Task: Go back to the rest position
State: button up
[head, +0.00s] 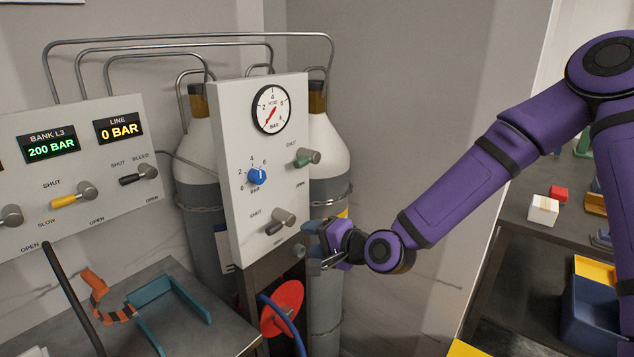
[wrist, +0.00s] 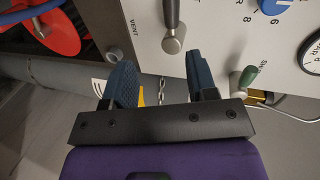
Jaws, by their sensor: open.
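My gripper (head: 318,246) is at the end of my purple arm, to the right of the lower right edge of the upright gauge panel (head: 228,170). In the wrist view my gripper (wrist: 162,82) shows its two blue fingertips apart with nothing between them. Past the fingers I see a chain and part of a cylinder. The vent lever (wrist: 172,28) is ahead of the fingers and apart from them. It also shows in the head view as the lower lever (head: 282,220) on the panel.
Gas cylinders (head: 330,150) stand behind the panel. A red disc (head: 283,303) and blue hose are below my gripper. A left panel (head: 75,170) reads 200 BAR and 0 BAR. A dark shelf with small blocks (head: 543,210) is at right. The grey wall area between is clear.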

jog(key=s+d+r+n+g+h, duration=0.1)
jog(key=s+d+r+n+h, duration=0.15)
jog(key=d, duration=0.45)
jog(key=s+d+r+n+h, duration=0.2)
jog(key=d+r+h, duration=0.2)
jog(key=d, duration=0.2)
jog(key=s+d+r+n+g+h, duration=0.1)
jog(key=s+d+r+n+h, duration=0.2)
jog(key=d, duration=0.4)
jog(key=s+d+r+g+h, duration=0.1)
jog(key=s+d+r, duration=0.4)
jog(key=s, duration=0.5)
jog(key=s+d+r+h, duration=0.1)
jog(key=s+d+r, duration=0.5)
jog(key=s, duration=0.3)
jog(key=shift+s+d+r+m+g, duration=0.3)
jog(key=shift+s+r+m+g, duration=0.15)
jog(key=shift+r, duration=0.1)
jog(key=shift+w, duration=0.1)
jog(key=shift+c, duration=1)
jog(key=shift+a, duration=0.15)
